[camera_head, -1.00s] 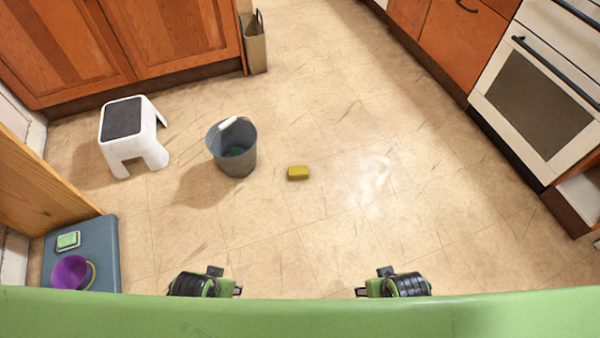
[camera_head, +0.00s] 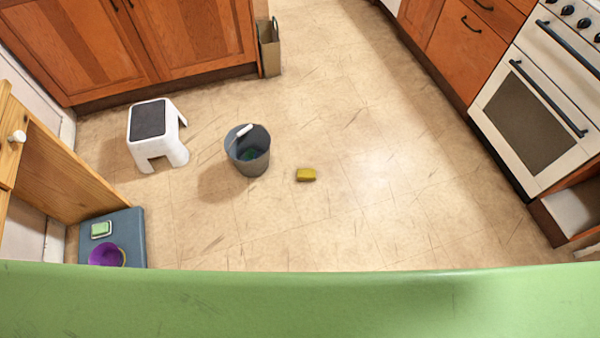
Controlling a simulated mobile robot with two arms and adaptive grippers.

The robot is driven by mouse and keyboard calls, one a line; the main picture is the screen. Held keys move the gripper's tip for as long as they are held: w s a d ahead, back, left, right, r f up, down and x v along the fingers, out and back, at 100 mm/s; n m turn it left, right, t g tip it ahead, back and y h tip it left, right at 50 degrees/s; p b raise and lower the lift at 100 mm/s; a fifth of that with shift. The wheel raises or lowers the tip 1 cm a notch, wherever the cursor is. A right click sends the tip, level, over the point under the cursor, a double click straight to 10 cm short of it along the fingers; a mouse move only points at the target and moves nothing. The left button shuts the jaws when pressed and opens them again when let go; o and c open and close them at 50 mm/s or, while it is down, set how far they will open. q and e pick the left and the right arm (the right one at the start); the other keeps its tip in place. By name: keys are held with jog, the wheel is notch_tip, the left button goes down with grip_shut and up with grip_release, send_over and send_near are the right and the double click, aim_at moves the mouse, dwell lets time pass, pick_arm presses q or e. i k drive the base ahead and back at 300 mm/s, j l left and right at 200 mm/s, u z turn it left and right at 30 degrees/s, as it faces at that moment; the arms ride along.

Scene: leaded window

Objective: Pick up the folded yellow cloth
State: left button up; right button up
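A small yellow block-shaped item (camera_head: 306,175), which looks like the folded yellow cloth, lies on the tiled floor just right of the grey bucket (camera_head: 250,158). It is apart from the bucket, with bare floor around it. It is too small to tell for sure whether it is cloth or sponge. Neither of my grippers shows in the head view now; the green edge of my own body fills the bottom of the picture.
A white step stool (camera_head: 158,134) stands left of the bucket. A blue mat (camera_head: 132,224) at the left holds a purple bowl-like container (camera_head: 106,255) and a green-topped item (camera_head: 101,230). A bin (camera_head: 269,50) stands by the cabinets. An oven (camera_head: 535,115) is at the right.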

aim_at(302, 174)
jog(key=i+l+u, duration=0.25)
jog(key=u, duration=0.25)
jog(key=i+l+u, duration=0.15)
jog(key=l+u, duration=0.2)
jog(key=u, duration=0.15)
jog(key=i+l+u, duration=0.1)
jog(key=l+u, duration=0.4)
jog(key=j, duration=0.1)
